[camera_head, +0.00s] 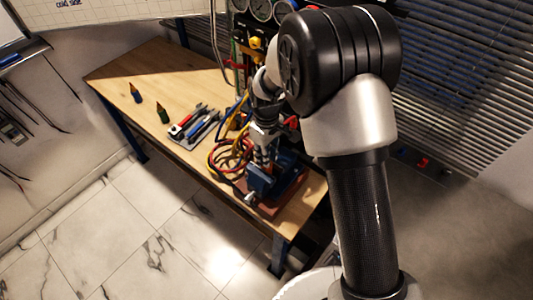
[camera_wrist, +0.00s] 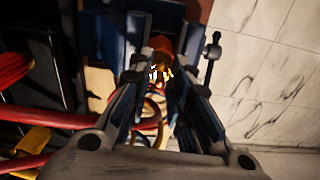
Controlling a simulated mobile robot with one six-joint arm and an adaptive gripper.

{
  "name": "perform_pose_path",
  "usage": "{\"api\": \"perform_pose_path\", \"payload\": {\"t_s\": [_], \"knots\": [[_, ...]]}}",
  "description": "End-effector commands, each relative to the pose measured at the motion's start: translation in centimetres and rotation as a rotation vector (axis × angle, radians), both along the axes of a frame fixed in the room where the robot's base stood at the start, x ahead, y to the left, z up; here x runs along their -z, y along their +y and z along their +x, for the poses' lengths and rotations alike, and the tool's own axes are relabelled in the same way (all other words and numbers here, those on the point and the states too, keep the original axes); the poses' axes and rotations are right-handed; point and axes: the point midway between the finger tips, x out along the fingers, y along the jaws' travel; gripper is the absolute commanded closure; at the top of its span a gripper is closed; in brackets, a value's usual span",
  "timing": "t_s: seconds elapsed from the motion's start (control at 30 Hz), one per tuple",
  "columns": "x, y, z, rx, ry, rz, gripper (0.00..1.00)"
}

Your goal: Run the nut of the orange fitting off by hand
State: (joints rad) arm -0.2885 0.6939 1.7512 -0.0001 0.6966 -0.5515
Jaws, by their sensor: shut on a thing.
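The orange fitting (camera_wrist: 161,44) shows at the top middle of the wrist view, beside the blue vise (camera_wrist: 112,35). Its brassy nut (camera_wrist: 160,74) glints between the fingertips of my gripper (camera_wrist: 158,78). The gripper is shut on this nut, with one finger on each side. In the head view my gripper (camera_head: 264,152) points down over the blue vise (camera_head: 262,180) near the front end of the bench. My gripper and arm hide the fitting there.
Red and yellow hoses (camera_head: 226,152) coil left of the vise and lie close to my gripper. Gauges (camera_head: 261,9) stand behind. Bare bench lies at the far left.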

Motion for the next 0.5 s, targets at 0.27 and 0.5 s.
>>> {"api": "perform_pose_path", "payload": {"t_s": [0.27,0.5], "knots": [[-0.02,0.0,0.03,-0.003,-0.001,0.001,1.0],[-0.02,0.0,0.03,-0.002,0.0,0.0,0.73]]}}
